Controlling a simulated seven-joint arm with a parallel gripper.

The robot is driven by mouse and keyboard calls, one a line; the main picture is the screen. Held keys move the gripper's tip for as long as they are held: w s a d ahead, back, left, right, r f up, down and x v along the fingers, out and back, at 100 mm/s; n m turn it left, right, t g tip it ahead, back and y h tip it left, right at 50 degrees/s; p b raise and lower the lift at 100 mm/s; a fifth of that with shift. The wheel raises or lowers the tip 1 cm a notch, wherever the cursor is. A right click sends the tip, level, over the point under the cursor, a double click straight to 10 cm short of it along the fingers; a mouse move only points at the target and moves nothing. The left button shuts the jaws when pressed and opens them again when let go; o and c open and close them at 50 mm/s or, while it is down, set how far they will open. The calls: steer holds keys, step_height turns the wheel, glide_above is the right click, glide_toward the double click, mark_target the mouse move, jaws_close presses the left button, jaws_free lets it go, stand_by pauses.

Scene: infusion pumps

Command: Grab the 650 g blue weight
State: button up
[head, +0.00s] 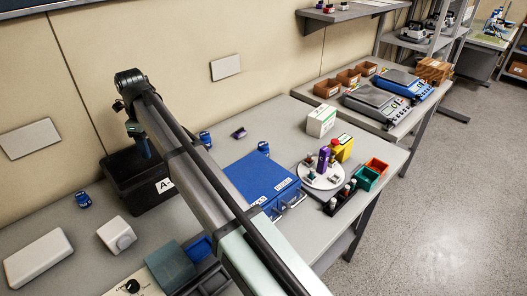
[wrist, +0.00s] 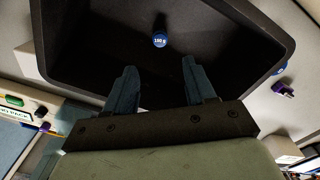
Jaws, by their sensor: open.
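Small blue weights stand on the bench in the head view: one at the left (head: 83,200), one behind my arm (head: 205,138) and one behind the blue case (head: 263,148). Their labels are too small to read, so I cannot tell which is 650 g. In the wrist view a round blue weight (wrist: 160,41) lies in the black bin (wrist: 60,50); its label seems to read 150 g. My gripper (wrist: 159,72) is open and empty, above the bin, its fingers apart and short of that weight. In the head view my gripper (head: 141,143) points down over the bin (head: 150,200).
A blue case (head: 258,180) and a round white stand (head: 321,178) with bottles are right of my arm. A white box (head: 117,234) stands at the front left. A dark purple object (head: 239,133) lies behind the arm. The bin's walls surround the weight inside.

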steer(key=shift+o, duration=0.3)
steer(key=o, duration=0.4)
steer(key=n, duration=0.5)
glide_above(264, 144)
steer(key=shift+f, duration=6.35)
